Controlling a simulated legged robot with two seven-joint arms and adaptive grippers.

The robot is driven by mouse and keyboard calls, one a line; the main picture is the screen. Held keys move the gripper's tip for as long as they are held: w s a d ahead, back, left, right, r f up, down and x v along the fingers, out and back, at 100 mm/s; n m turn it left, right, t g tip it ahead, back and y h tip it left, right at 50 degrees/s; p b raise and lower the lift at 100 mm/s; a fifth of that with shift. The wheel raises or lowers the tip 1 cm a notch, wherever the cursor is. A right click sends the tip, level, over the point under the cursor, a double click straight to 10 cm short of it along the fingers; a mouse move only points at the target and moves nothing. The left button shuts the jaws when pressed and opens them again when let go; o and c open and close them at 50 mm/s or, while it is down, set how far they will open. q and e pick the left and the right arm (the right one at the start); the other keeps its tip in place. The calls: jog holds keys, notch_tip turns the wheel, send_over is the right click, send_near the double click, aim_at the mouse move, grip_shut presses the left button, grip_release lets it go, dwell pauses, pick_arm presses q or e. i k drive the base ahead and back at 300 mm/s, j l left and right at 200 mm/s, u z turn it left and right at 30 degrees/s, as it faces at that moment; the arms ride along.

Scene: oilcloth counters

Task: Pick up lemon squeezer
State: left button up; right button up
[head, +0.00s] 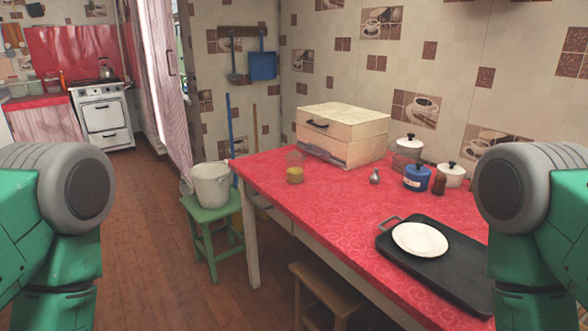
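A small grey, metal-looking object (375,176) stands on the red oilcloth table (330,205), left of the blue pot. It may be the lemon squeezer, but it is too small to tell for sure. Nothing else in the head view is clearly a lemon squeezer. Green and grey parts of my two arms show at the left and right edges of the picture. Neither gripper is in view.
A glass jar with yellow contents (295,168), a bread box (343,133), a blue pot (417,178), a brown bottle (439,183) and lidded jars stand on the table. A white plate (420,239) lies on a black tray (462,275). A stool with a bucket (211,186) stands left.

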aim_at(295, 160)
jog(key=i+j, duration=0.25)
jog(key=j, duration=0.15)
jog(key=i+j, duration=0.2)
jog(key=j, duration=0.15)
jog(key=i+j, duration=0.25)
jog(key=j, duration=0.15)
